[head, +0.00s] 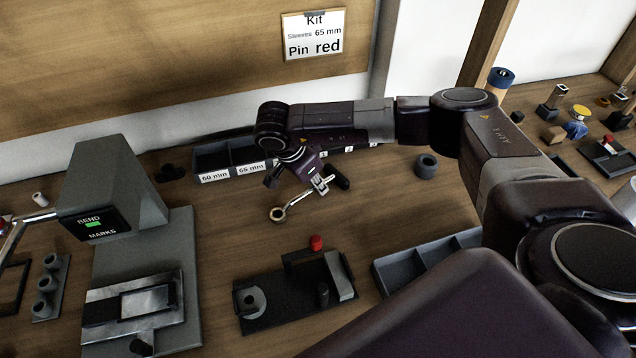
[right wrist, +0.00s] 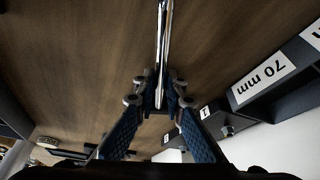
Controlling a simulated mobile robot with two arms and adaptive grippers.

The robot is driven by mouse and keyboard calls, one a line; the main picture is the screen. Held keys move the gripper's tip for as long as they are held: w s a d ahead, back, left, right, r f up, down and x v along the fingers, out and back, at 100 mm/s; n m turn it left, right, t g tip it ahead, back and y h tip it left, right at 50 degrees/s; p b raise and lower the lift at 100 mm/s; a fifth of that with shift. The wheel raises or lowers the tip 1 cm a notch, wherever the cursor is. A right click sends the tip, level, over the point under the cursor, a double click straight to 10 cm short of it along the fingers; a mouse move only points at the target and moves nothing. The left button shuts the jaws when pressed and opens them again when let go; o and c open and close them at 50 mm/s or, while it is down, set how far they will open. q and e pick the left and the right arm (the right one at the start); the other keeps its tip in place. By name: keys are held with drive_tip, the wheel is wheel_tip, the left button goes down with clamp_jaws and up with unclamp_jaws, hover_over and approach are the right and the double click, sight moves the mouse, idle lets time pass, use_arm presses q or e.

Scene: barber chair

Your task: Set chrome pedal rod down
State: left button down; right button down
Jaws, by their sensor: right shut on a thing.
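The chrome pedal rod (head: 292,204) is a thin shiny bar with a ring at its lower left end, over the open wood of the bench in the head view. My right gripper (head: 322,184) is shut on its other end. In the right wrist view the rod (right wrist: 163,38) runs up and away from between the blue fingertips of my right gripper (right wrist: 158,92). Whether the rod touches the wood or hangs just above it, I cannot tell. My left gripper is not in view.
Behind the gripper stands a bin row (head: 216,178) labelled 60 mm and 65 mm. The bend machine (head: 110,190) stands left. Bare wood surrounds the rod.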

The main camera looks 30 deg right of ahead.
sight(303, 193)
drive_tip(key=c, duration=2)
unclamp_jaws()
drive_tip(key=shift+f, duration=0.15)
drive_tip(key=b+v, duration=0.2)
drive_tip(key=v, duration=1)
